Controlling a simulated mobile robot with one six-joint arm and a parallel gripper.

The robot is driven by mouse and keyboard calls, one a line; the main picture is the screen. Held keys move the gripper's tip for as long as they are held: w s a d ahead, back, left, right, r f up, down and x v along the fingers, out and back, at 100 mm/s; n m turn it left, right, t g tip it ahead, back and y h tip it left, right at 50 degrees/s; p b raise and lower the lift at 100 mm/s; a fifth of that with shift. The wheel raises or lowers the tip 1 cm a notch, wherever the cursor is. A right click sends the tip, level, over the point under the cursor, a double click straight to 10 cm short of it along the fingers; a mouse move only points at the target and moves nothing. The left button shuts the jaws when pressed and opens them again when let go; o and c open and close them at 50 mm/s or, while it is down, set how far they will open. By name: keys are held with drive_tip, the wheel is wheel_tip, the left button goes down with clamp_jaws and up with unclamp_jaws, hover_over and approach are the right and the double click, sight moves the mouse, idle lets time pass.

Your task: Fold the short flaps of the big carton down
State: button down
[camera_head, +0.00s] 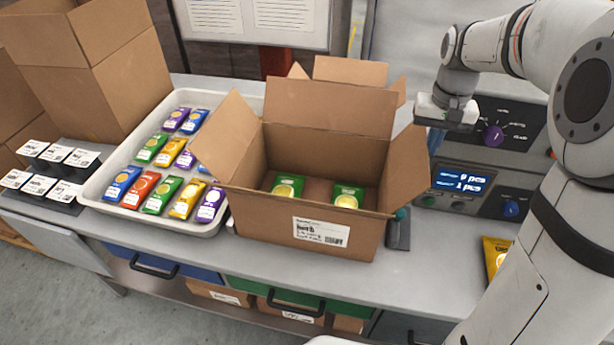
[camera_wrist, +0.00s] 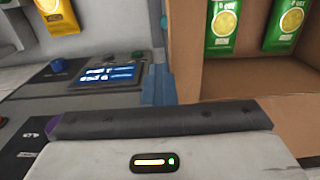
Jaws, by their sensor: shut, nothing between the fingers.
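The big carton (camera_head: 270,215) stands open on the bench, with two green packets (camera_head: 288,187) visible inside. Its left short flap (camera_head: 228,138) stands up and leans outward. Its right short flap (camera_head: 406,165) is also raised and leans outward. A long flap (camera_head: 330,107) stands up at the back. My gripper (camera_head: 447,113) is shut and empty, above and to the right of the right flap and apart from it. In the wrist view, my gripper's dark finger (camera_wrist: 160,121) crosses the picture, with the carton's inside (camera_wrist: 250,80) beyond it at upper right.
A white tray (camera_head: 90,190) of coloured packets stands left of the carton. A control panel with a lit display (camera_head: 462,182) stands close on the right. A yellow packet (camera_head: 496,254) lies at right. Another open carton (camera_head: 350,70) shows behind.

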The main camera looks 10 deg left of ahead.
sight(410, 159)
drive_tip(key=shift+s+a, duration=0.1)
drive_tip(key=shift+a, duration=1.3)
drive_tip(key=shift+s+f, duration=0.1)
drive_tip(key=shift+f, duration=0.05)
drive_tip(key=shift+a, duration=0.4)
drive_tip(key=a, duration=0.3)
drive_tip(key=a+p, duration=0.1)
drive_tip(key=a, duration=0.1)
drive_tip(key=shift+w+r, duration=0.25)
